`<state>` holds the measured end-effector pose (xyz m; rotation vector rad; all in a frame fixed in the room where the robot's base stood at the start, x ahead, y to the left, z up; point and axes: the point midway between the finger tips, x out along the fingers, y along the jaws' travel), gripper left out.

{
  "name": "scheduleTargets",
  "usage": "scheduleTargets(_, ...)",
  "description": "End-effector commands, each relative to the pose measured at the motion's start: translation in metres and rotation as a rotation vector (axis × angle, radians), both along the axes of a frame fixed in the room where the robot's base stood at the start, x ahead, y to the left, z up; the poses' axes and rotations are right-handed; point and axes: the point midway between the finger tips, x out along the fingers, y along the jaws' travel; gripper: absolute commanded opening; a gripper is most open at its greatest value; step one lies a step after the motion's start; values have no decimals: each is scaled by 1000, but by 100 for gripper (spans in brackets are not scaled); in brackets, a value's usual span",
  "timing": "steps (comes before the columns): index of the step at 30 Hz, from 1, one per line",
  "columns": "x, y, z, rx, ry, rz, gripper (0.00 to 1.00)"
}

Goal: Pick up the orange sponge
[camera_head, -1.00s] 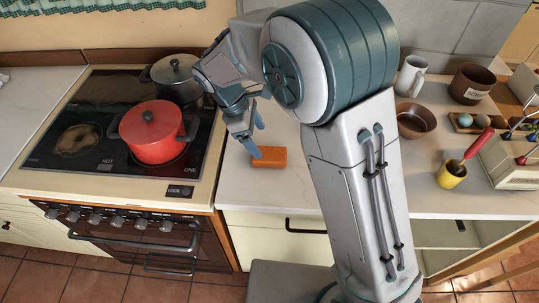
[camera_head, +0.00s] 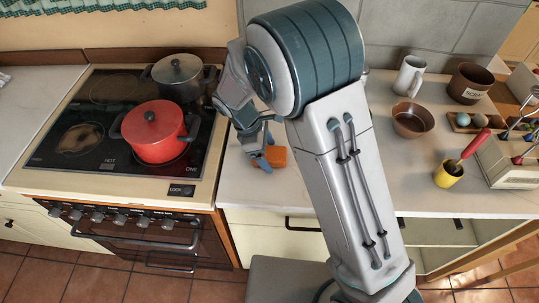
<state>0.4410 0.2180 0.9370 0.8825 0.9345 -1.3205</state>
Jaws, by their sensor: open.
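The orange sponge (camera_head: 278,157) lies on the pale countertop (camera_head: 240,190), just right of the stove. My gripper (camera_head: 263,156) is low over the counter at the sponge's left side, with its blue fingertips pointing down. It is open. One finger overlaps the left part of the sponge in the picture and hides it. I cannot tell whether a finger touches the sponge or whether the sponge lies between the jaws.
A red pot (camera_head: 154,130) and a grey pot (camera_head: 178,77) stand on the stove to the left. Right of my arm are a brown bowl (camera_head: 412,120), a white mug (camera_head: 409,76), a brown pot (camera_head: 469,84) and a yellow cup (camera_head: 448,174).

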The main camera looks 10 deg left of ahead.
Motion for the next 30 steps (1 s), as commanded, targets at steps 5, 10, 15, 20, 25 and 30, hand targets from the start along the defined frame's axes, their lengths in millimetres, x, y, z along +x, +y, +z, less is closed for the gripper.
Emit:
scheduleTargets(5,0,0,-2,0,0,-1,80)
scheduleTargets(10,0,0,-4,0,1,0,80)
scheduleTargets(15,0,0,-5,0,0,0,80)
scheduleTargets(20,0,0,-5,0,0,0,74)
scheduleTargets(25,0,0,-5,0,0,0,33)
scheduleTargets(30,0,0,-5,0,0,0,29)
